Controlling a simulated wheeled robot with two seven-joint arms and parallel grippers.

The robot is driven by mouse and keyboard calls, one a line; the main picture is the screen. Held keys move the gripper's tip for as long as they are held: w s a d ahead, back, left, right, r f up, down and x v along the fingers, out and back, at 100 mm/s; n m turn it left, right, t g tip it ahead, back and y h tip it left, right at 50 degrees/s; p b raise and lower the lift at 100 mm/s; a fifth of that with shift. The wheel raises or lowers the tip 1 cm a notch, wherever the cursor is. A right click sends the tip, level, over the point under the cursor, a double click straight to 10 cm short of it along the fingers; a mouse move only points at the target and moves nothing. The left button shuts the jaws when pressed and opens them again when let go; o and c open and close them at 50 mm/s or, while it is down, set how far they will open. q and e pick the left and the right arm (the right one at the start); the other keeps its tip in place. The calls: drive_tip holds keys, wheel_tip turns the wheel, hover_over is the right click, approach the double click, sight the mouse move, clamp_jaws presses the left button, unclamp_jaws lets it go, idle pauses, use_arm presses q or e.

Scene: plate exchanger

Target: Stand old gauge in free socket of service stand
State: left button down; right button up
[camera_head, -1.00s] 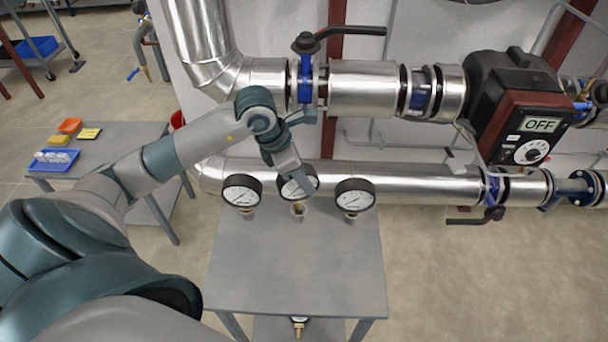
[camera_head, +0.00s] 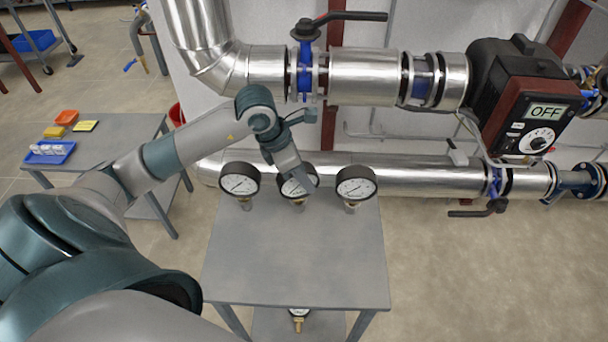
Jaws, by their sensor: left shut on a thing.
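My left gripper (camera_head: 291,176) is shut on the middle gauge (camera_head: 300,188), a round black-rimmed gauge with a white dial, partly covered by the fingers. This gauge is upright over the middle socket (camera_head: 298,206) at the far edge of the grey service stand (camera_head: 295,262). Its lower end meets the socket in the picture, but I cannot tell how deep it sits. A left gauge (camera_head: 239,181) and a right gauge (camera_head: 356,184) stand upright in sockets on either side. My right gripper is out of view.
Another gauge (camera_head: 299,314) shows below the stand's near edge. Silver pipes (camera_head: 390,174) run close behind the gauges, and a pump with an OFF display (camera_head: 545,111) is at the right. A side table (camera_head: 105,150) holds a blue tray (camera_head: 50,153). The stand's near top is clear.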

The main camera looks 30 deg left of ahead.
use_arm(q)
drive_tip(key=shift+f, duration=0.15)
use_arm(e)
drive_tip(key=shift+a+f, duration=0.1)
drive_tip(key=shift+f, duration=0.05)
use_arm(q)
drive_tip(key=c, duration=1.2)
unclamp_jaws()
drive_tip(key=shift+a, duration=0.1)
drive_tip(key=shift+s+a+r+b, duration=0.2)
drive_tip(key=shift+r+b, duration=0.1)
drive_tip(key=shift+r, duration=0.35)
drive_tip(key=b+v, duration=0.3)
drive_tip(key=v, duration=1.3)
drive_tip(key=shift+r, duration=0.1)
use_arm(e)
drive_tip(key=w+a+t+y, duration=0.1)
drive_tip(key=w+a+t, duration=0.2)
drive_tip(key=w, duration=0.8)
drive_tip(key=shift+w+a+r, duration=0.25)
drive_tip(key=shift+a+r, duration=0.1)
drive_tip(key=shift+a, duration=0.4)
